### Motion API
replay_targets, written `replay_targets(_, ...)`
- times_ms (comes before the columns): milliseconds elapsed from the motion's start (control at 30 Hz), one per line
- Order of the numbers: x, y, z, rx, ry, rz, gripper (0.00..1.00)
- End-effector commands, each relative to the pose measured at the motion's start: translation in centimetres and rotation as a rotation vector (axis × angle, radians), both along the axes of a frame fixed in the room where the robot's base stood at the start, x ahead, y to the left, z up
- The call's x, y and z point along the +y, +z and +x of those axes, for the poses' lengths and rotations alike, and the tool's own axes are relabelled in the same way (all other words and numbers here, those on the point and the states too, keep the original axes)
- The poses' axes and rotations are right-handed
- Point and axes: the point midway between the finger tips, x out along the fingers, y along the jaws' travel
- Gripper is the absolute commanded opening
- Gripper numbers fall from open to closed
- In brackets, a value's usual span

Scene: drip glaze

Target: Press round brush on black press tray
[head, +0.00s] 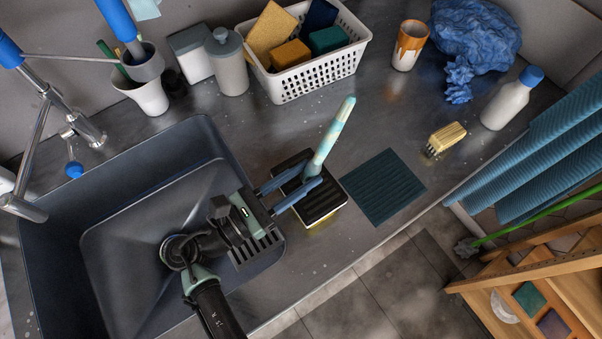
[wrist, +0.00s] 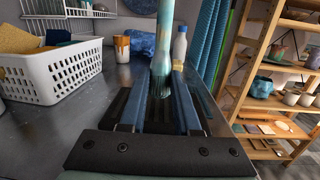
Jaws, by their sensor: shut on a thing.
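The round brush (head: 332,137) has a mottled pale green and cream handle that leans up and to the right in the head view. My gripper (head: 302,183) has blue fingers and is shut on the lower part of the brush. The brush also stands between the fingers in the wrist view (wrist: 163,52). The black press tray (head: 319,206), dark and ribbed with a pale edge, lies on the counter directly under the brush and fingers.
A dark teal ribbed mat (head: 383,187) lies right of the tray. The sink (head: 140,190) is at left. A wooden brush (head: 446,138), a white bottle (head: 511,100), an orange-and-white cup (head: 409,46) and a white basket (head: 318,78) of sponges stand farther off. The counter's front edge is close.

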Motion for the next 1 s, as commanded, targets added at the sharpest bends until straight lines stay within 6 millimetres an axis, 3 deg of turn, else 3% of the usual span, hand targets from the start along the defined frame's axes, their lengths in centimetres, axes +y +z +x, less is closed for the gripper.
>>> replay_targets(1000,0.0,-1.1,0.0,-0.001,0.000,0.001,0.00)
